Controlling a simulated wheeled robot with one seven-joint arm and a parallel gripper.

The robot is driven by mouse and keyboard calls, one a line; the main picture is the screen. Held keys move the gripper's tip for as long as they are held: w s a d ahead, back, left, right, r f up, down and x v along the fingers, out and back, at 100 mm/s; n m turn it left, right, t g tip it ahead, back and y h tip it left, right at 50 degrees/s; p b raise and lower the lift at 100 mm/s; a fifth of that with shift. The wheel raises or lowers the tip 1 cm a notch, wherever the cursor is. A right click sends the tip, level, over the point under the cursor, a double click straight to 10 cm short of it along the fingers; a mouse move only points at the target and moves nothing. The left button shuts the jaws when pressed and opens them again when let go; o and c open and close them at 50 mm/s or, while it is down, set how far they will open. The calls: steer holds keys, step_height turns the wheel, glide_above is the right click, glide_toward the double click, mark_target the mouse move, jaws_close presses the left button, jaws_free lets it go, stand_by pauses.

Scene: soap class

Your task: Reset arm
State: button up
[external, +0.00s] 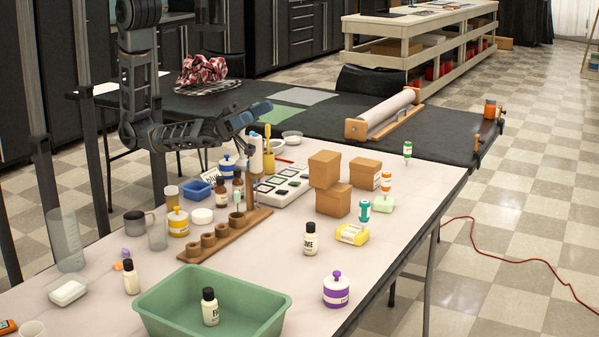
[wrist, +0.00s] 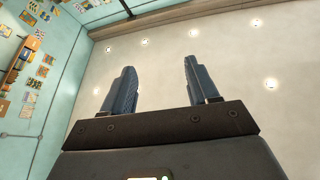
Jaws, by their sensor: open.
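My gripper (external: 252,113) is raised above the back part of the white table, with my arm bent in from the upper left. In the wrist view my gripper (wrist: 157,88) has its two dark blue fingers spread apart with nothing between them. That view faces the ceiling and a pale green wall. In the external view the gripper's fingers point up and to the right. They show above a white bottle-like item and a yellow item (external: 267,140); I cannot tell the gap between them from this angle.
A green bin (external: 160,309) holding a bottle (external: 210,307) stands at the front. A wooden rack (external: 215,246), brown boxes (external: 333,200), a purple-lidded jar (external: 336,291) and several bottles crowd the white table. A dark table (external: 330,122) with a roller (external: 384,115) stands behind.

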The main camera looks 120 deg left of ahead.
steer(key=s+a+f+n+g+y+b, duration=0.2)
steer(key=s+a+f, duration=0.1)
steer(key=s+f, duration=0.55)
steer(key=s+a+f+n+g+y+b, duration=0.1)
steer(key=s+a+f+y+b, duration=0.15)
steer(key=s+f, duration=0.6)
steer(key=s+f+n+g+y+b, duration=0.2)
steer(key=s+n+g+b, duration=0.1)
steer(key=s, duration=1.3)
steer(key=shift+f+g+b, duration=0.2)
steer(key=shift+g+b, duration=0.4)
steer(key=shift+g, duration=0.1)
steer(key=shift+w+a, duration=0.1)
